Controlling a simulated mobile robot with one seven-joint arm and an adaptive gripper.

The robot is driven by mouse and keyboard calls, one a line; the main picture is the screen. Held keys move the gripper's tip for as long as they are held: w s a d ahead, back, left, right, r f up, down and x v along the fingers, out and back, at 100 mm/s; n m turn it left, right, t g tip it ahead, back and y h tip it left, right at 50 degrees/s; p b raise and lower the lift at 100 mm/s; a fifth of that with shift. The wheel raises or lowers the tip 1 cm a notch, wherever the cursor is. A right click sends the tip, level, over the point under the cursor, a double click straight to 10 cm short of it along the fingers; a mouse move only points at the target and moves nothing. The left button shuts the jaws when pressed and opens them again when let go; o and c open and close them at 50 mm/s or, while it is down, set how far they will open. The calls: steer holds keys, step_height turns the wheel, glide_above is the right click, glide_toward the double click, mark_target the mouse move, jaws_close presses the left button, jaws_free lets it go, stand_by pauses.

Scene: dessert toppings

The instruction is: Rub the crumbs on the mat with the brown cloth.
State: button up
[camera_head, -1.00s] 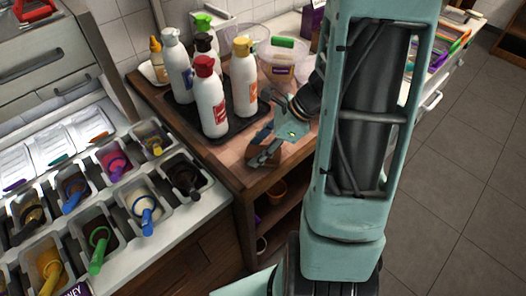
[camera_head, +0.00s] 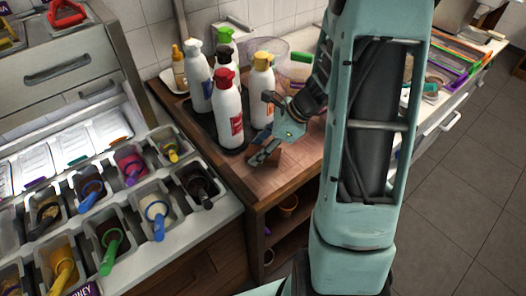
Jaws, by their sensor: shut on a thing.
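My gripper (camera_head: 266,151) is low over the front part of the wooden counter, just right of the bottles. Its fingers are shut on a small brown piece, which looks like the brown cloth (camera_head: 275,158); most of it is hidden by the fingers. A pinkish-brown, faintly gridded surface (camera_head: 262,177) lies under and in front of the gripper. I cannot tell whether this is the mat or the bare counter top. I cannot make out any crumbs at this size. Whether the cloth touches the surface is unclear.
Several squeeze bottles, including a red-capped one (camera_head: 228,117), stand on a black tray (camera_head: 205,124) close left of my gripper. A clear tub (camera_head: 297,72) is behind. Topping bins with scoops (camera_head: 158,212) fill the lower left. My arm hides the counter's right part.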

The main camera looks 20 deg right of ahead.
mark_target(256, 148)
steer(key=shift+w+a, duration=0.15)
steer(key=shift+w, duration=0.3)
steer(key=shift+r, duration=0.15)
steer(key=r+p, duration=0.2)
steer(key=r, duration=0.1)
steer(key=r+p, duration=0.1)
steer(key=p, duration=0.1)
steer(key=shift+w+a+r, duration=0.15)
steer(key=shift+w+a, duration=0.05)
steer(key=shift+w, duration=0.15)
steer(key=shift+s+d+r+p, duration=0.15)
steer(key=shift+s+r+p, duration=0.05)
steer(key=shift+r+p, duration=0.5)
step_height(256, 148, up, 3)
steer(key=shift+s+p, duration=0.1)
steer(key=shift+p, duration=1.05)
steer(key=shift+f, duration=0.1)
steer(key=shift+d+n, duration=0.1)
steer(key=shift+n, duration=0.2)
